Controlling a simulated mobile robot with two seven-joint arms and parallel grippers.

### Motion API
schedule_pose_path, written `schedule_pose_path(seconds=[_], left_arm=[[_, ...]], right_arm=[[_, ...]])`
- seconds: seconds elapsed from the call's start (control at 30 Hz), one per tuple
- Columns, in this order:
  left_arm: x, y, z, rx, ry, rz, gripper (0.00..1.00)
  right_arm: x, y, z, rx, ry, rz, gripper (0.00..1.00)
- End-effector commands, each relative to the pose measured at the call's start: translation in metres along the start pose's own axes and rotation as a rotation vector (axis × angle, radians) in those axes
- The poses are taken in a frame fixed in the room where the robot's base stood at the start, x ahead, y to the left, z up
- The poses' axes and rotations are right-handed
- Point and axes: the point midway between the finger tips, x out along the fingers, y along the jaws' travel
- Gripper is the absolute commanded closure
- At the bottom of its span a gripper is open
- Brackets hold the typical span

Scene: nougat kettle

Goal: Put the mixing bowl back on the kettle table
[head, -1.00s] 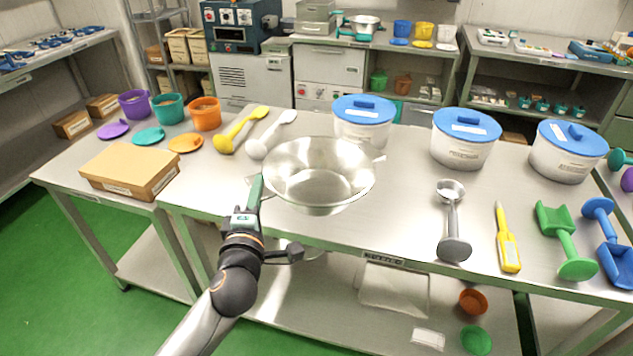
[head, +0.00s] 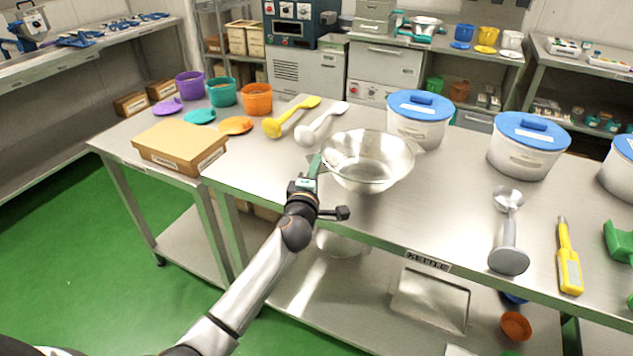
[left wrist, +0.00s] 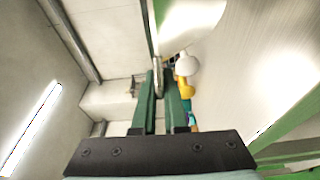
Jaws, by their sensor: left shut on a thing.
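The mixing bowl (head: 370,172) is a wide, shiny steel bowl, upright and seemingly empty, over the front part of the long steel table (head: 440,222) in the head view. My left gripper (head: 314,165) is shut on the left side of its rim. In the left wrist view the green fingers (left wrist: 160,100) are close together with a thin edge between them. I cannot tell whether the bowl touches the table or hangs just above it. No label shows me which table is the kettle table. My right gripper is not in view.
White and yellow ladles (head: 322,124) lie just behind the bowl. A blue-lidded tub (head: 418,128) stands behind it on the right. A steel scoop (head: 508,230) and a yellow tool (head: 568,258) lie farther right. A cardboard box (head: 180,143) lies left. Green floor (head: 90,270) is free at left.

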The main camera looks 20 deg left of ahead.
Motion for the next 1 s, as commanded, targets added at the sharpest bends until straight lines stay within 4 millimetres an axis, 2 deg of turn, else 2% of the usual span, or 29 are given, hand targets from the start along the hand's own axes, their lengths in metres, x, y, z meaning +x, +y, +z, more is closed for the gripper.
schedule_pose_path(seconds=[0.23, 0.5, 0.53, 0.77, 1.0], left_arm=[[0.004, -0.033, 0.0, -0.006, 0.0, 0.001, 1.0], [0.004, -0.033, 0.0, -0.002, -0.001, 0.003, 1.0], [0.004, -0.035, 0.0, 0.001, 0.0, -0.001, 0.87], [0.004, -0.035, 0.0, 0.0, 0.0, -0.001, 0.61], [0.004, -0.035, 0.0, 0.0, 0.001, -0.001, 0.6]], right_arm=[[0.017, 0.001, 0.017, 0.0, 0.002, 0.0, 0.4], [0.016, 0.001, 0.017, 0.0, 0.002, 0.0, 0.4], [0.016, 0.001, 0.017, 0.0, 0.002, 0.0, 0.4], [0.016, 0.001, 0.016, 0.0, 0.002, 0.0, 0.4], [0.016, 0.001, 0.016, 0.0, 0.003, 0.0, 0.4]])
